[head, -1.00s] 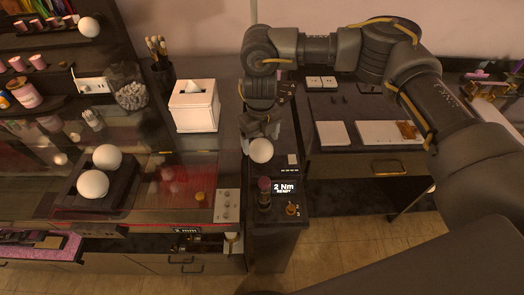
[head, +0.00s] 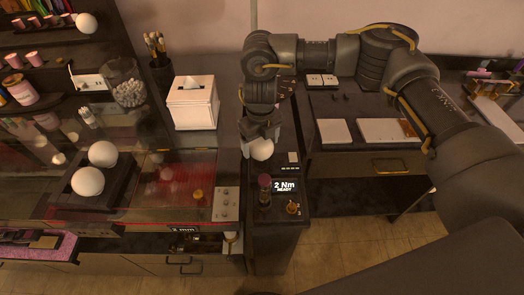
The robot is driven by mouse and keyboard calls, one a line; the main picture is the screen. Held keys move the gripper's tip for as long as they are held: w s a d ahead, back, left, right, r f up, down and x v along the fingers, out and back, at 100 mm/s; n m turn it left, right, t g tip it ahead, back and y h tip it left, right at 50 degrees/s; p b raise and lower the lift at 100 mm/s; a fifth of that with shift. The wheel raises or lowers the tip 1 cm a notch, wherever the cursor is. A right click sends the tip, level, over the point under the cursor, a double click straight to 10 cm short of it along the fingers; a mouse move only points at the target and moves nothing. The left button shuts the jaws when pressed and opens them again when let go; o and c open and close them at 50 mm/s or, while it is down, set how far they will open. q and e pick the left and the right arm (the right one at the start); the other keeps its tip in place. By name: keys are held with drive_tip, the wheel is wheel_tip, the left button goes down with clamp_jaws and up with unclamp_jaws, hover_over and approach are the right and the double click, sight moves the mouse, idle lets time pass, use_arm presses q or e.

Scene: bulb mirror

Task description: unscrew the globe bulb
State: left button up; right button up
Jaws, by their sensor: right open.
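A white globe bulb (head: 261,149) sits at the dark narrow counter, just below my right gripper (head: 261,137). My right gripper is open and points down, with its fingers at the top of this bulb. The fingers hide the bulb's upper part, and I cannot tell whether they touch it. Two more white globes (head: 102,153) (head: 87,181) rest on a dark stand at the left, and another globe (head: 87,23) shows at the upper left. My left gripper is not in view.
A display reading "2 Nm READY" (head: 285,186) and a small knob (head: 292,208) are on the narrow counter in front of the bulb. A tissue box (head: 194,104) and a brush cup (head: 161,78) stand to the left. White flat panels (head: 380,131) lie on the desk at right.

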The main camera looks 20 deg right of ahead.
drive_tip(key=c, duration=0.7)
drive_tip(key=shift+f+n+b, duration=0.15)
drive_tip(key=shift+n+b, duration=0.45)
drive_tip(key=shift+n, duration=0.5)
drive_tip(key=shift+c, duration=0.2)
drive_tip(key=shift+n+b, duration=0.4)
drive_tip(key=shift+n, duration=1)
drive_tip(key=shift+n+b, duration=0.5)
drive_tip(key=shift+n, duration=0.5)
drive_tip(key=n, duration=0.3)
drive_tip(key=shift+b, duration=0.3)
